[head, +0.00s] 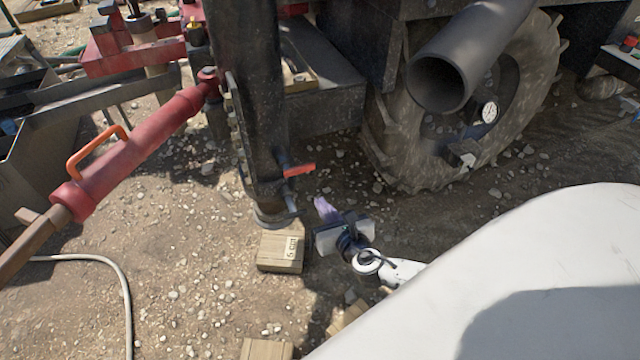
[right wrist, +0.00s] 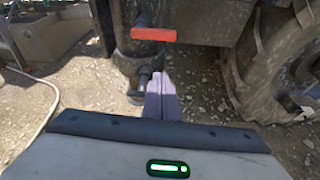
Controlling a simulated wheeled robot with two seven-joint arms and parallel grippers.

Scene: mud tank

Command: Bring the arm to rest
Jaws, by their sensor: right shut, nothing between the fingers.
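My right gripper (head: 322,208) is low over the gravel, just right of the foot of a dark vertical post (head: 250,110). Its purple fingers are together with nothing between them; they also show in the right wrist view (right wrist: 161,97). A red handle (head: 299,170) sticks out of the post above and left of the fingertips, apart from them. The red handle also shows above the fingers in the right wrist view (right wrist: 153,35). My white right arm comes in from the lower right. My left gripper is not in view.
The post's foot is over a wooden block (head: 281,251) marked "6 cm", left of the gripper. More wooden blocks (head: 266,349) lie nearer. A big muddy wheel (head: 400,150) and a grey pipe (head: 470,60) are at the right. A red cylinder (head: 135,150) slants at the left. A pale hose (head: 122,285) lies on open gravel.

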